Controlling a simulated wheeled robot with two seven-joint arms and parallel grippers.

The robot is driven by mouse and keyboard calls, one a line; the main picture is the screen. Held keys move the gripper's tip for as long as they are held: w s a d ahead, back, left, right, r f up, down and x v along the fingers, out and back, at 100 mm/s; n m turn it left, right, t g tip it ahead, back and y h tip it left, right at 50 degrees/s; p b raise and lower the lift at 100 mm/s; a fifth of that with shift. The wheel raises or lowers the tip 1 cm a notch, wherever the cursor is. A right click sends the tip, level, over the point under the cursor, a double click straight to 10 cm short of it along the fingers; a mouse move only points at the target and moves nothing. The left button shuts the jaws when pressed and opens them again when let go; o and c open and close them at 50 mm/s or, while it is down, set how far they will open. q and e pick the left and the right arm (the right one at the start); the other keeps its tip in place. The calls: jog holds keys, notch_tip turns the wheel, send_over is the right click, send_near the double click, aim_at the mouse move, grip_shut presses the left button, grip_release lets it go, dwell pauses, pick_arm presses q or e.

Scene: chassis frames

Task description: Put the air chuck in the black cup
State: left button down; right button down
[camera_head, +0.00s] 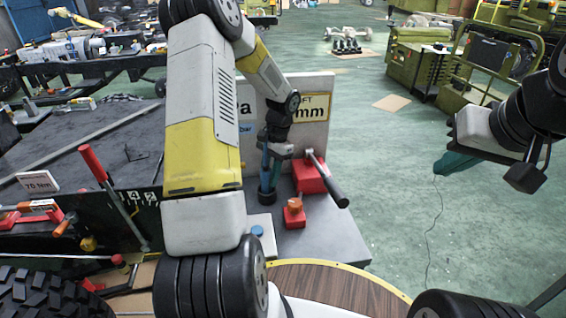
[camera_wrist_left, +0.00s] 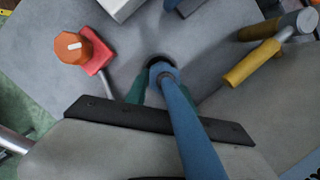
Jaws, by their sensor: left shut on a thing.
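The air chuck (camera_head: 266,163) is a blue stick-like tool, held upright by my left gripper (camera_head: 271,173) near the grey bench top. In the left wrist view the air chuck (camera_wrist_left: 190,125) runs up the middle, with the green fingers of my left gripper (camera_wrist_left: 164,95) shut on either side of it. The black cup (camera_head: 266,197) is directly below the tool's lower end. Its dark rim (camera_wrist_left: 151,66) shows around the blue tip in the wrist view; how deep the tip sits is hidden. My right gripper (camera_head: 455,162) hangs over the floor, far right, its jaws unclear.
A red block with an orange knob (camera_head: 294,213) stands right of the cup, near a red box (camera_head: 310,176) with a dark lever (camera_head: 328,182). A white sign panel (camera_head: 318,130) rises behind. A yellow-handled tool (camera_wrist_left: 252,64) lies right in the wrist view.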

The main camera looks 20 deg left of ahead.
pick_arm(q)
jog(key=shift+f, duration=0.55)
jog(key=c, duration=1.1)
grip_release()
jog(key=v, duration=1.3)
jog(key=s+d+r+n+t, duration=0.2)
jog(key=s+d+r+t, duration=0.25)
jog(key=s+r, duration=0.7)
jog(key=s+d+r+n+t+h, duration=0.1)
jog(key=s, duration=0.3)
jog(key=s+d+r+n+t+h, duration=0.1)
jog(key=s+d+r, duration=0.1)
jog(key=s, duration=0.2)
jog(key=s+d+r+n+t+h, duration=0.1)
jog(key=s+r+t, duration=0.1)
jog(key=s, duration=0.2)
jog(key=shift+d+h, duration=0.2)
jog(key=shift+h, duration=0.1)
